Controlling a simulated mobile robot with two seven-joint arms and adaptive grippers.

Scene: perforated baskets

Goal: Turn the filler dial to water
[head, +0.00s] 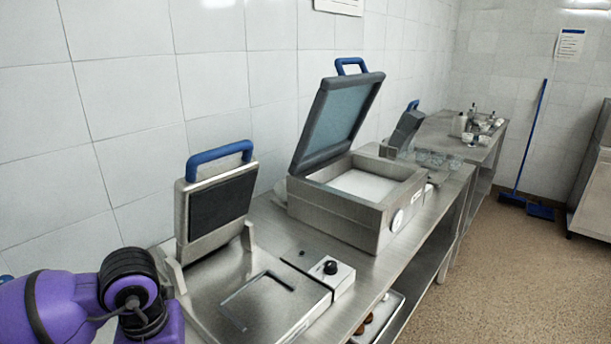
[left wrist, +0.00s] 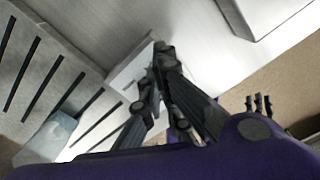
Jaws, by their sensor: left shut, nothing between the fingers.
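In the head view a small metal control box (head: 338,280) with a black knob (head: 330,268) sits at the front of the nearest machine. A round white-faced dial (head: 397,220) is on the front of the larger open-lidded machine (head: 345,212). I cannot tell from the pictures which of them is the filler dial, and the markings are too small to read. In the left wrist view my left gripper (left wrist: 163,58) is shut and empty, its fingertips together over a pale block-like surface (left wrist: 128,72). In the head view only my purple left arm shows.
The nearest machine has a raised plate with a blue handle (head: 220,151). The steel counter (head: 352,316) runs back to bottles and glassware. Slotted grey panels (left wrist: 45,75) lie left in the wrist view.

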